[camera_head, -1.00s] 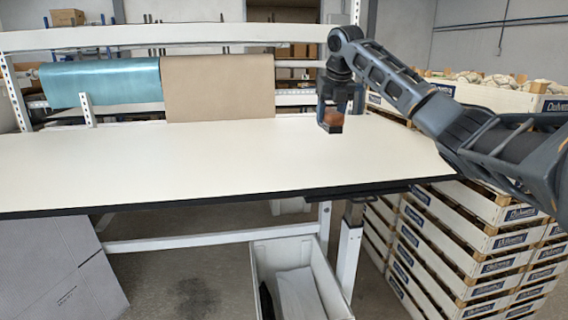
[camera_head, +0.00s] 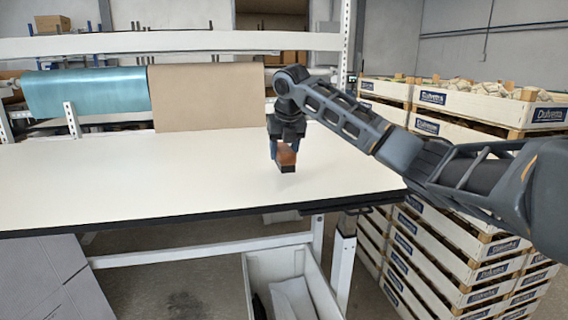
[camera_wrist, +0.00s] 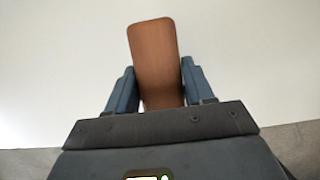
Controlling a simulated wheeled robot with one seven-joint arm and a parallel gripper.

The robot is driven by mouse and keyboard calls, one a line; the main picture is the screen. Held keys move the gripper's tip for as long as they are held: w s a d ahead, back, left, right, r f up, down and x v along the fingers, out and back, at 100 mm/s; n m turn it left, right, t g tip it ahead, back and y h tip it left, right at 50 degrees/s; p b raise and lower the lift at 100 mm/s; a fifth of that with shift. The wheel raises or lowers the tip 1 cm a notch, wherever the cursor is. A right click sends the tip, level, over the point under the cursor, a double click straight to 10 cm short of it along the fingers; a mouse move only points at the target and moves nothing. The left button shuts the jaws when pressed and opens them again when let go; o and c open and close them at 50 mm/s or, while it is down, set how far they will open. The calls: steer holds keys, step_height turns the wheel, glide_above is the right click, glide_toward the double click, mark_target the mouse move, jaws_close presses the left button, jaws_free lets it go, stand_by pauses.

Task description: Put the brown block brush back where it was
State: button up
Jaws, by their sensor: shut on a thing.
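The brown block brush (camera_head: 287,157) has a brown wooden back and a dark underside. My gripper (camera_head: 285,150) is shut on it, near the right part of the white table (camera_head: 130,185). In the wrist view the brush's wooden back (camera_wrist: 154,50) sits between the two blue fingers of my gripper (camera_wrist: 155,88) and sticks out beyond them. The brush is close above the tabletop. I cannot tell whether its underside touches the table.
The tabletop is clear apart from the brush. A teal roll (camera_head: 85,90) and a brown paper roll (camera_head: 203,97) hang behind it. Stacked crates (camera_head: 455,262) stand to the right. A white bin (camera_head: 318,290) with contents is below the table's front edge.

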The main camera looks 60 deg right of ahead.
steer(key=shift+f, duration=1.95)
steer(key=o, duration=1)
steer(key=shift+f, duration=0.1)
steer(key=v, duration=1.2)
